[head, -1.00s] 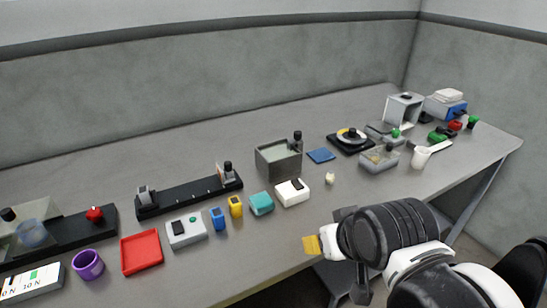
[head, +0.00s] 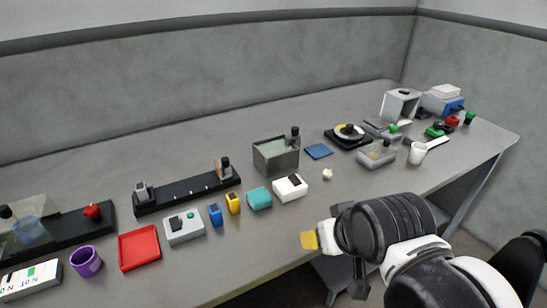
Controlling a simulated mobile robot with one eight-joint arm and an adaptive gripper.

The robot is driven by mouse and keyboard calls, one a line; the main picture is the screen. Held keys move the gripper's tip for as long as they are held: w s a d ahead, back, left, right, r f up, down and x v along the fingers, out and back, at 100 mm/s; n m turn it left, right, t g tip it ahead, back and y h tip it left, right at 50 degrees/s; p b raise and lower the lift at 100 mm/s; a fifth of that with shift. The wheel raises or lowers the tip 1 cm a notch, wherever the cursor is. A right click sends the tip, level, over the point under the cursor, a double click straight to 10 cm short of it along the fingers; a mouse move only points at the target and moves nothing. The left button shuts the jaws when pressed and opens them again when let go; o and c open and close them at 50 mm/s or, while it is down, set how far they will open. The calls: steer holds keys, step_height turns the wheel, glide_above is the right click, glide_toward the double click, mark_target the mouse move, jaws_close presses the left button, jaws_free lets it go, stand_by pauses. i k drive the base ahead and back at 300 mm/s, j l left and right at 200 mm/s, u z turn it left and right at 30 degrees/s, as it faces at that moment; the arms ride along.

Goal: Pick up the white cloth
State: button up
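A white, folded-looking piece (head: 445,91) lies on top of a grey and blue device at the far right end of the bench. It is the likeliest white cloth, but it is too small to be sure. My gripper (head: 348,246) is at the front edge of the bench, far nearer to me than that piece. Dark finger parts show above and below, but my wrist hides the tips, so its opening is unclear. A yellow piece (head: 309,240) with a white part beside it shows just left of my gripper; I cannot tell whether it is held.
The grey bench (head: 240,270) carries a red tray (head: 139,249), a purple cup (head: 86,261), a grey open bin (head: 276,157), a white box (head: 290,188) and a white cup (head: 417,153). Bare bench lies between the white box and my gripper.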

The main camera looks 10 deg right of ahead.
mark_target(446, 91)
steer(key=z, duration=1.45)
